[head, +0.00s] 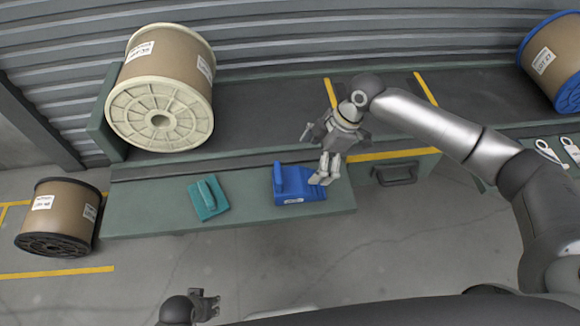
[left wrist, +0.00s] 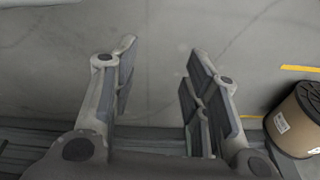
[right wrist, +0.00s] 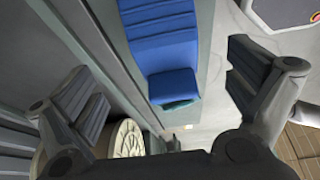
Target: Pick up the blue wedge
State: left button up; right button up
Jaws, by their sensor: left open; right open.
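The blue wedge (head: 305,194), with an upright handle and a small label, sits on the green ledge (head: 150,214). My right gripper (head: 315,156) is open just above and behind it, one finger overlapping its right part in the head view. In the right wrist view the blue wedge (right wrist: 165,45) shows between the spread fingers (right wrist: 160,88), with no visible grip on it. My left gripper (head: 207,304) is open and empty, low in the head view, away from the wedge. The left wrist view shows its spread fingers (left wrist: 162,80) over bare floor.
A teal wedge (head: 209,198) lies left of the blue one on the ledge. A large cream spool (head: 160,100) and a blue-rimmed spool (head: 556,65) stand on the dark platform behind. A black-rimmed spool (head: 58,216) stands on the floor at left. Floor before the ledge is clear.

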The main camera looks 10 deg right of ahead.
aim_at(297, 179)
jog(key=shift+s+a+f, duration=0.15)
jog(key=shift+a+f, duration=0.05)
jog(key=shift+f, duration=0.25)
jog(key=b+x, duration=0.1)
jog(key=x, duration=0.2)
jog(key=shift+s+a+f, duration=0.1)
jog(key=shift+a+f, duration=0.05)
jog(key=shift+f, duration=0.1)
jog(key=x, duration=0.2)
jog(key=b+x, duration=0.1)
jog(key=x, duration=0.2)
jog(key=shift+a, duration=0.4)
jog(key=shift+a+f, duration=0.1)
jog(key=shift+f, duration=0.15)
pick_arm(q)
notch_tip(297, 179, up, 8)
jog(key=w, duration=0.1)
jog(key=shift+w+f+t, duration=0.15)
jog(key=shift+w+t, duration=0.15)
jog(key=shift+d, duration=0.1)
pick_arm(e)
jog(key=shift+r, duration=0.1)
jog(key=c, duration=1.4)
